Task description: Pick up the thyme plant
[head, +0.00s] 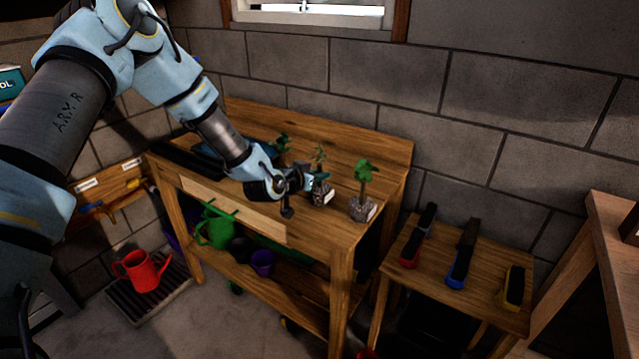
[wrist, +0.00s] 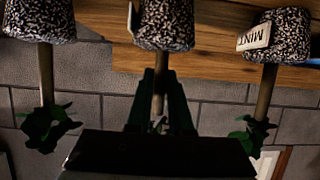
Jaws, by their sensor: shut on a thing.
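Three small potted plants with speckled pots stand on the wooden workbench (head: 330,228). My gripper (head: 306,181) is at the middle plant (head: 321,195). In the wrist view, which is upside down, my gripper (wrist: 161,78) has its dark fingers on either side of the stem of this plant (wrist: 166,26), shut on it below the leaves. Its label is seen edge-on and cannot be read, so I cannot confirm it is thyme. The plant labelled MINT (wrist: 290,38) is on the right in the wrist view. The right plant (head: 362,208) stands apart in the head view.
The mint plant (head: 282,147) appears behind my gripper. A side table (head: 430,262) with red, blue and yellow-handled tools stands to the right. A red watering can (head: 141,270) is on the floor and a green one (head: 217,229) on the lower shelf. The back right benchtop is clear.

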